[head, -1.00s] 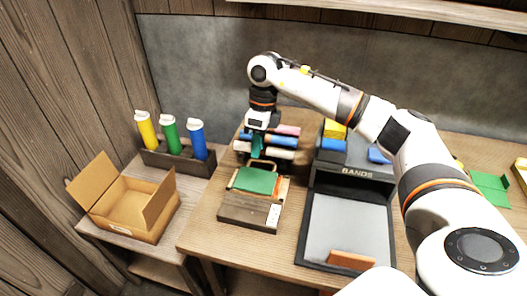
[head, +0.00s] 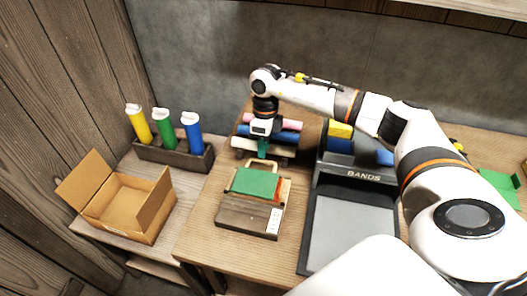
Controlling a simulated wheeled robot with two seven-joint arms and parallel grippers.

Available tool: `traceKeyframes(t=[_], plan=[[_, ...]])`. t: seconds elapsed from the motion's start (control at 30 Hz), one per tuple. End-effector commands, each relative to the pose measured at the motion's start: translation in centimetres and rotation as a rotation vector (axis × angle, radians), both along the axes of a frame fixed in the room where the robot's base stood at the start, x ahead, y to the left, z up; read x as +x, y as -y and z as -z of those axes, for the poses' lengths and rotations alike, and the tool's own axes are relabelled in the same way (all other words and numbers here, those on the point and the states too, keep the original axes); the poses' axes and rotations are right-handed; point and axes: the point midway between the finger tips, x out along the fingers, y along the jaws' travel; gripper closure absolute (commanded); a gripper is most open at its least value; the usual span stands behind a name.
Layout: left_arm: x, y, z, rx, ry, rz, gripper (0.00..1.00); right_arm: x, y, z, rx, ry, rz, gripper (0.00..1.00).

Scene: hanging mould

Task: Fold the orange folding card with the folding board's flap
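The wooden folding board (head: 238,213) lies on the table at the middle, with a green panel (head: 255,183) on top and a loop handle (head: 264,163) at its far edge. A strip of orange (head: 280,190), which looks like the folding card, shows beside the green panel's right edge; the rest is hidden. My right gripper (head: 263,149) points down just behind the loop handle. Its dark teal fingers are small and partly merge with the background, so I cannot tell their opening or whether they touch the handle. My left gripper is out of view.
Several coloured rolls (head: 285,136) lie behind the gripper. A dark tray marked BANDS (head: 350,225) stands right of the board, partly covered by my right arm. An open cardboard box (head: 118,203) and a rack of bottles (head: 178,155) stand at the left.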

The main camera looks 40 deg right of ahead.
Motion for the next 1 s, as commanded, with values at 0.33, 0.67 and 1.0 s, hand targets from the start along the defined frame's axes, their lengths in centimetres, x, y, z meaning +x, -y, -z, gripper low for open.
traceKeyframes(t=[0.33, 0.67, 1.0], plan=[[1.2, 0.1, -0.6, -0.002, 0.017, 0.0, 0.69, -0.3, -0.3, 3.5, 0.0, 0.0, -0.001, 0.68], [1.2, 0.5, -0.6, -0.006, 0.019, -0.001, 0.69, -0.3, -0.3, 3.6, 0.0, 0.0, 0.0, 0.78], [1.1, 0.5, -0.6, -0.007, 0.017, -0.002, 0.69, -0.2, -0.3, 3.5, -0.001, 0.001, 0.0, 1.0]])
